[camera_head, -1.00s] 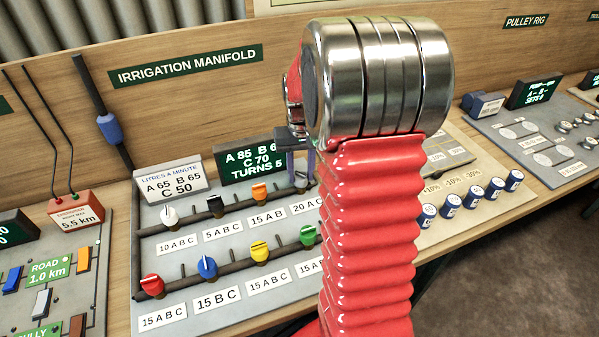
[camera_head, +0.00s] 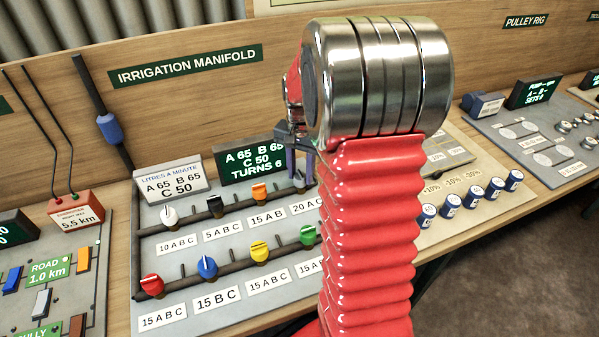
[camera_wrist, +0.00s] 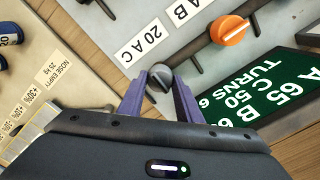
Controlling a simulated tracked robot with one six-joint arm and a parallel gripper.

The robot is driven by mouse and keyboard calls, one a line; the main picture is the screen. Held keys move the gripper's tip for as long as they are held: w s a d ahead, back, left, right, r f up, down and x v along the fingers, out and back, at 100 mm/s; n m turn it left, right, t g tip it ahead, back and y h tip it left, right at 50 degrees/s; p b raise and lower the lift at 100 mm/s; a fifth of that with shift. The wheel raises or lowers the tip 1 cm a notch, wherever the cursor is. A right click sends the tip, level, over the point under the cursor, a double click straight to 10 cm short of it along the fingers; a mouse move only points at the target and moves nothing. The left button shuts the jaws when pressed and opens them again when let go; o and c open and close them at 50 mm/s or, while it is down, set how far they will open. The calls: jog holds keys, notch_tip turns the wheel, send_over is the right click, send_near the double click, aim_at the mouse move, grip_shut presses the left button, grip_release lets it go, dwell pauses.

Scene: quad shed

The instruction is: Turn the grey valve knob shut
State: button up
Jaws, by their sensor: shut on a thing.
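The grey valve knob (camera_wrist: 159,80) sits on a pipe of the manifold board, by the label "20 A C" (camera_wrist: 146,43) in the wrist view. My gripper (camera_wrist: 160,84) has its two purple fingers on either side of the knob and is shut on it. In the head view my gripper (camera_head: 300,168) points down at the right end of the upper row, with the knob mostly hidden. The dark screen (camera_head: 250,162) reads A 65, B 65, C 50, turns 6. The white card (camera_head: 168,184) reads A 65, B 65, C 50.
The orange knob (camera_wrist: 230,30) is the nearest neighbour. White (camera_head: 169,214) and black (camera_head: 215,205) knobs stand further left in that row. Red (camera_head: 152,284), blue (camera_head: 207,267), yellow (camera_head: 259,251) and green (camera_head: 308,236) knobs form the lower row. My arm covers the board's right side.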

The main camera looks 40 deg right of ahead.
aim_at(300, 173)
jog(key=shift+w+a, duration=0.1)
jog(key=o, duration=1)
jog(key=shift+o, duration=0.2)
notch_tip(300, 173, up, 14)
jog(key=shift+f, duration=0.15)
dwell(0.5)
